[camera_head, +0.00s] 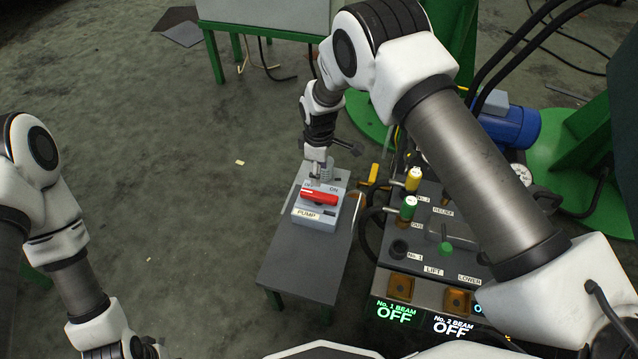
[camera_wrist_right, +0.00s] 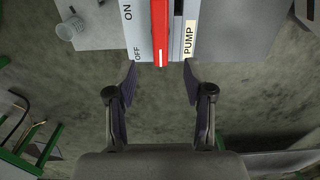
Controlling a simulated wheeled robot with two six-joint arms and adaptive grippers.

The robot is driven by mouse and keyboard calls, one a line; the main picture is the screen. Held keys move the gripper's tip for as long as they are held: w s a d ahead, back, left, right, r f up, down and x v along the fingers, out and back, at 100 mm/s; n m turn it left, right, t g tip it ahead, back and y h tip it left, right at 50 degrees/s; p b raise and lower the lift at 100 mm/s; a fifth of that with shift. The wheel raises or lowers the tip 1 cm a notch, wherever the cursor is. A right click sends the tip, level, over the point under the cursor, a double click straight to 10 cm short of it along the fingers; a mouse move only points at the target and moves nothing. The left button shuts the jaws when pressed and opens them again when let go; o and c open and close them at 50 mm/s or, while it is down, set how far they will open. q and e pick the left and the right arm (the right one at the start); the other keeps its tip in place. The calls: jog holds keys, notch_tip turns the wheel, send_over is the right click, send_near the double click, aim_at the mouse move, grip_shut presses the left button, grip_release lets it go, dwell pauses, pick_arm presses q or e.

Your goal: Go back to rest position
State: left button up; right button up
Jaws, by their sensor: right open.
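The pump switch box (camera_head: 301,220), grey with a "PUMP" label and ON/OFF marks, sits on a small grey stand. Its red handle (camera_head: 318,197) lies crosswise in the head view.
The grey stand (camera_head: 300,268) is below the box. A control panel (camera_head: 435,235) with knobs, levers and lit "OFF" displays stands to its right, under my right arm. A blue motor (camera_head: 510,125) and green frames are behind.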

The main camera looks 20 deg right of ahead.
jog(key=shift+r, duration=0.8)
